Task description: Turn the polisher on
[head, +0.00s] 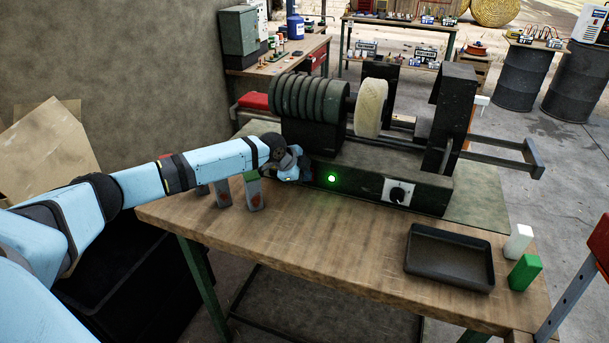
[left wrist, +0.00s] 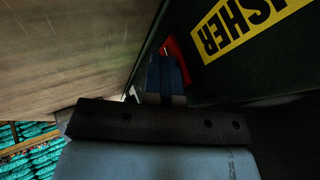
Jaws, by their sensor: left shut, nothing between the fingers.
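The polisher (head: 316,104) stands on the wooden table, a dark green machine with a ribbed motor housing and a pale polishing wheel (head: 370,107). On the front of its base, a round green light (head: 331,179) glows, and a black knob on a white plate (head: 398,193) sits further right. My left gripper (head: 303,170) is shut and empty, close to the left end of the base front, left of the light. In the left wrist view, its fingers (left wrist: 165,78) are beside a red part (left wrist: 178,58), near a yellow label reading "ISHER" (left wrist: 245,22). Contact cannot be told.
The wooden table (head: 330,235) has a black tray (head: 449,257) at front right, with a white block (head: 518,241) and a green block (head: 525,272) beside it. Small grey blocks (head: 253,192) stand under my left forearm. The table's front middle is clear.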

